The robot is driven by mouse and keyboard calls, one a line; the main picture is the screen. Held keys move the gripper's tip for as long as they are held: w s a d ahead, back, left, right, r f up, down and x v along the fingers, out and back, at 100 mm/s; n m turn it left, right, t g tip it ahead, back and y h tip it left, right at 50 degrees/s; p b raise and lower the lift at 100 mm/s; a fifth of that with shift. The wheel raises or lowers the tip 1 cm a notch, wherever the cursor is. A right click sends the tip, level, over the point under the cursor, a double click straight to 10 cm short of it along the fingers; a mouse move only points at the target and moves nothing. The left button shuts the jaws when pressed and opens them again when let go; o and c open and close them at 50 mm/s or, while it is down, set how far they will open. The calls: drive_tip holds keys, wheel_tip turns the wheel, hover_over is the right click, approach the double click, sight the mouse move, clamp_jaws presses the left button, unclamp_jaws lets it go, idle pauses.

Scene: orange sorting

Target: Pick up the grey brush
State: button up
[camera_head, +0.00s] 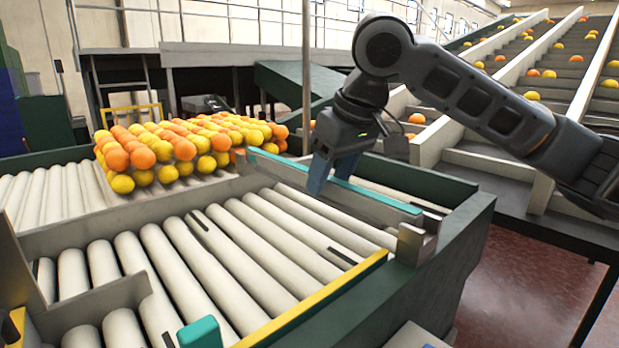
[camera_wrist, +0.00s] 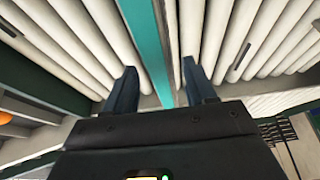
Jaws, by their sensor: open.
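I cannot make out a grey brush for certain in either view. My gripper (camera_head: 331,177) points down over the far side of the roller conveyor, close to the teal-topped rail. In the wrist view my gripper (camera_wrist: 160,70) has its two blue-grey fingers apart with nothing held between them. The teal strip (camera_wrist: 146,40) runs through the view between the fingers, with white rollers on both sides. Whether the fingertips touch the rail, I cannot tell.
White rollers (camera_head: 245,245) fill the near conveyor, bounded by a yellow-edged rail (camera_head: 318,297) and a dark green side wall (camera_head: 455,235). A pile of oranges and yellow fruit (camera_head: 185,145) lies at the back left. Sloped lanes (camera_head: 545,75) with scattered fruit rise at the right.

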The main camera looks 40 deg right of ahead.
drive_tip(key=shift+w+f, duration=0.15)
drive_tip(key=shift+f, duration=0.3)
clamp_jaws()
